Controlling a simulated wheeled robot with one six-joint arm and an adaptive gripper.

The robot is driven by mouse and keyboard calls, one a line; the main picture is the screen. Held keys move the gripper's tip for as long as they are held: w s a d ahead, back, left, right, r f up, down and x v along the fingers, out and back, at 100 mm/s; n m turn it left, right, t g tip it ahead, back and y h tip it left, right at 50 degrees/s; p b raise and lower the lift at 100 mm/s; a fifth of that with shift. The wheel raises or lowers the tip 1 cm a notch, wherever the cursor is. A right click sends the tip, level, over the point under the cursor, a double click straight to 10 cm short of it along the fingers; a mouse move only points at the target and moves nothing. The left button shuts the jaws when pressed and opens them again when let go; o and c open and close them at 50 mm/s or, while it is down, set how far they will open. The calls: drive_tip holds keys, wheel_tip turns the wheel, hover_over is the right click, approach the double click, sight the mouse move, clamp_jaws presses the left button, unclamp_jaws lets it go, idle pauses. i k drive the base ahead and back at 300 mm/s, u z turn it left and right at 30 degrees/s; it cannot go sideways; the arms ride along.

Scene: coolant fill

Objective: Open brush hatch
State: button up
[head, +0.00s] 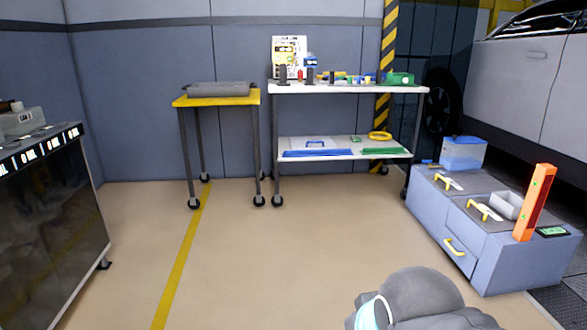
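A low blue-grey cabinet (435,213) stands at the right, by the car. Its top carries two dark panels that look like hatch lids. The rear one has a yellow handle (444,178) and a white label; the front one has a yellow handle (475,211) and a white label. Both lids look shut and flat. I cannot tell which is the brush hatch, as the labels are too small to read. My gripper is not in view; only a grey part of my arm shows at the bottom edge, apart from the cabinet.
On the cabinet stand a blue bin (463,153), a grey open box (507,205) and an upright orange block (535,203). Its front has a drawer with a yellow handle (454,247). A white two-shelf cart (345,88) and yellow-topped table (217,101) stand behind. The middle floor is clear.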

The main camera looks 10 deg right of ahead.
sight(464, 185)
drive_tip(key=z, duration=0.25)
drive_tip(key=i, duration=1.85)
drive_tip(key=z, duration=0.95)
drive_tip(key=i, duration=2)
drive_tip(key=z, duration=0.55)
drive_tip(key=i, duration=0.25)
drive_tip(key=z, duration=0.15)
